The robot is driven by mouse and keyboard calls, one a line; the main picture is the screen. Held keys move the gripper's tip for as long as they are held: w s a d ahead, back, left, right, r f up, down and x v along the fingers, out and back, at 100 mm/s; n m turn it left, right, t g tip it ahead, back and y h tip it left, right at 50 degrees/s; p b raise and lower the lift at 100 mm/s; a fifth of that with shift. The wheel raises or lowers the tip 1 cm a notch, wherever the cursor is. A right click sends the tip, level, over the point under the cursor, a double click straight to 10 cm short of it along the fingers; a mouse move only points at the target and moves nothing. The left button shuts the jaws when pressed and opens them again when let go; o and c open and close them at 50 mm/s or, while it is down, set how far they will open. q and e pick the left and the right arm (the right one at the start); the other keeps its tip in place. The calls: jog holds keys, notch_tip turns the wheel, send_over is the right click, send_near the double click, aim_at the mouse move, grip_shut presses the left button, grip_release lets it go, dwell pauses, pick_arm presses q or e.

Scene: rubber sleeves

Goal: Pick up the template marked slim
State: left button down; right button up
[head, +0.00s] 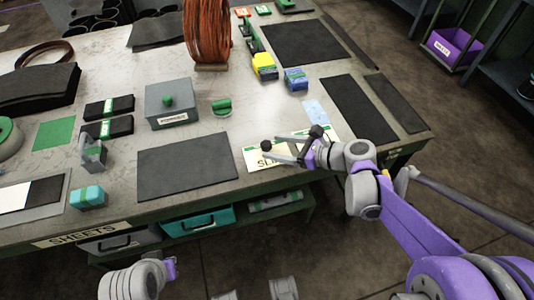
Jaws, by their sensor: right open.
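The template marked slim (258,164) is a flat cream card with a green strip along its top. It lies near the front edge of the table, and only "SLI" of its lettering shows. My right gripper (291,139) is open, its dark-tipped fingers spread over the card's right side. It covers the end of the word. I cannot tell whether the fingers touch the card. A second cream card with a green strip (300,134) lies just behind and to the right, partly hidden by the gripper. My left arm shows at the bottom left, but its gripper does not.
A dark mat (187,163) lies left of the card, and another (358,108) to the right. Behind stand a grey lidded box (166,103), a green-handled stamp (221,106), yellow (264,67) and blue (296,79) blocks and a copper coil (207,35).

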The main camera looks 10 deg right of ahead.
aim_at(267, 144)
jog(key=x, duration=0.3)
jog(key=shift+w+a+f, duration=0.2)
jog(key=shift+a+f, duration=0.05)
jog(key=shift+a, duration=0.05)
grip_shut()
